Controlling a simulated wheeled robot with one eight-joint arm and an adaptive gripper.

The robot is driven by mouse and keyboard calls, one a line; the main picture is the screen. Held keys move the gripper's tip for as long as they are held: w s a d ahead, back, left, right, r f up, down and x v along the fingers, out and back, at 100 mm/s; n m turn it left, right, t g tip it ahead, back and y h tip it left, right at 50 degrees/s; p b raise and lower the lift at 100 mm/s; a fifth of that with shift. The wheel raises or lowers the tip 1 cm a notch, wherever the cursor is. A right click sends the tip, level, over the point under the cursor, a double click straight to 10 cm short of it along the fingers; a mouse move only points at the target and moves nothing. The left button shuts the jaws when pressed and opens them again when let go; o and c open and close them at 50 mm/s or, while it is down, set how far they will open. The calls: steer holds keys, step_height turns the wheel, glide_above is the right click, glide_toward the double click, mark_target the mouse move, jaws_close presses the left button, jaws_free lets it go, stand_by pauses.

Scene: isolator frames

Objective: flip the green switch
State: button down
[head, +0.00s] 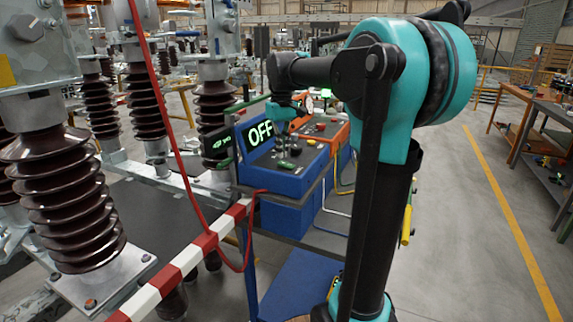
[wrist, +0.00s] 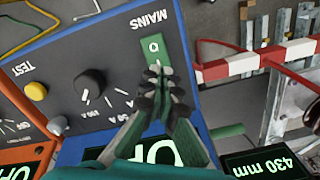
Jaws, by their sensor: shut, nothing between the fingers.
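The green switch (wrist: 153,45) sits on a dark panel under the upside-down label MAINS in the wrist view. It is a green plate with a pale round mark. My gripper (wrist: 158,74) is shut and empty, its dark fingertips over the near end of the switch. I cannot tell whether they touch it. In the head view the switch's blue console (head: 300,180) stands below my arm, and its display (head: 259,133) reads OFF. My fingers are too small there to make out clearly.
A black knob (wrist: 89,83) and a yellow TEST button (wrist: 36,91) are beside the switch. An orange console (head: 325,128) adjoins the blue one. A red-and-white barrier bar (head: 190,258) and brown insulators (head: 62,190) stand left.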

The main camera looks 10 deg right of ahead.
mark_target(282, 162)
steer(key=shift+f, duration=1.1)
stand_by(1.0)
steer(key=shift+r, duration=3.55)
